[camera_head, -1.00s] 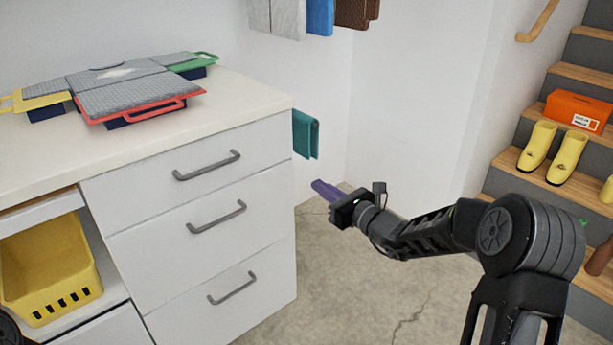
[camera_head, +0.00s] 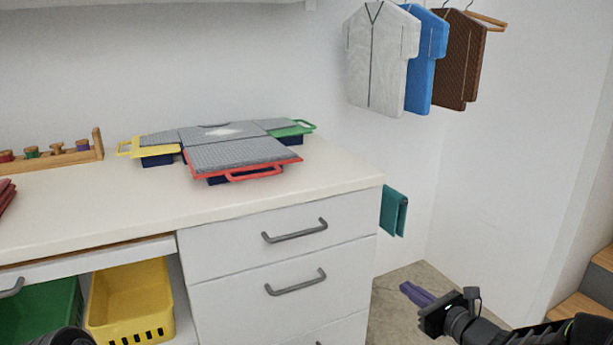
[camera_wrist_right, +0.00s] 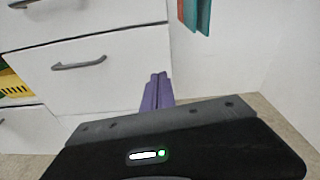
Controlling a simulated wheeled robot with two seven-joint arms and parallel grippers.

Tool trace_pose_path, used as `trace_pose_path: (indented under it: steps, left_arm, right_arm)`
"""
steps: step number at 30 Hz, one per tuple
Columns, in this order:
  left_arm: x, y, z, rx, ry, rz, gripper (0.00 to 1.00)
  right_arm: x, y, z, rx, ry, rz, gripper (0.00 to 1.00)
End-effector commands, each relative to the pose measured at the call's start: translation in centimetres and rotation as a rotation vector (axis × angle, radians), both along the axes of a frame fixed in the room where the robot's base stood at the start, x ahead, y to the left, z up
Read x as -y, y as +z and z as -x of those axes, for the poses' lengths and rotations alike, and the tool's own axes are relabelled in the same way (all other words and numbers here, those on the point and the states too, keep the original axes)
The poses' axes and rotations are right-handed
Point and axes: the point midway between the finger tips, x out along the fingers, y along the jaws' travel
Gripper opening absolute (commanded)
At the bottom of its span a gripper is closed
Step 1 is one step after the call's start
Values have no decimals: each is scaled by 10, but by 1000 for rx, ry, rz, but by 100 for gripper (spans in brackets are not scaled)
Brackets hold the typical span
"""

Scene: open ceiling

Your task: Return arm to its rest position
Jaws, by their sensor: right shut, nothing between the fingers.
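My right gripper (camera_head: 416,293) is at the lower right of the head view, in front of and to the right of the white drawer cabinet. Its purple fingers are together with nothing between them, and they also show in the right wrist view (camera_wrist_right: 157,92). The right arm comes in from the lower right corner. A dark rounded part at the bottom left edge of the head view looks like part of my left arm; the left gripper itself does not show.
The drawer cabinet (camera_head: 215,301) has a counter (camera_head: 330,182) bearing a grey folding board (camera_head: 240,153). A teal cloth (camera_head: 393,211) hangs at its side. Shirts (camera_head: 375,60) hang on the wall. A yellow basket (camera_head: 130,295) sits below left. Stairs (camera_head: 590,300) are at right.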

Motion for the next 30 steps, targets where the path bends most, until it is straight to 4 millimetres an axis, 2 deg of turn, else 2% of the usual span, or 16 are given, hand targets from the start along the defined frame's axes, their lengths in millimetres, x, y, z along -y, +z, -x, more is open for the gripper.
trace_pose_path:
  steps: [5,8,9,11,12,15,18,20,23,27,30]
  left_arm:
    - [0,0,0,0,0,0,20]
    - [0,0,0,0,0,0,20]
    - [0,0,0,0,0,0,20]
    - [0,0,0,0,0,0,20]
    - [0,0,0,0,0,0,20]
    - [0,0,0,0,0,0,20]
    - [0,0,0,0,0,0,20]
    - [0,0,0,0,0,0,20]
    - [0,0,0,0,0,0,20]
    - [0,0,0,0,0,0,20]
    - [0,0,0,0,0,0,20]
  right_arm:
    - [-28,-89,43,-199,178,301,0]
    - [-45,-153,86,-315,344,522,0]
    - [-51,-179,107,-354,427,624,0]
    - [-58,-216,140,-395,566,788,0]
    - [-62,-240,164,-409,673,908,0]
    - [-68,-286,212,-367,939,1200,0]
    - [-80,-313,243,-231,1167,1438,0]
    - [-92,-324,256,-123,1277,1543,0]
    - [-120,-336,277,84,1427,1663,0]
    - [-169,-347,318,365,1594,1698,0]
    - [-195,-354,354,453,1691,1636,0]
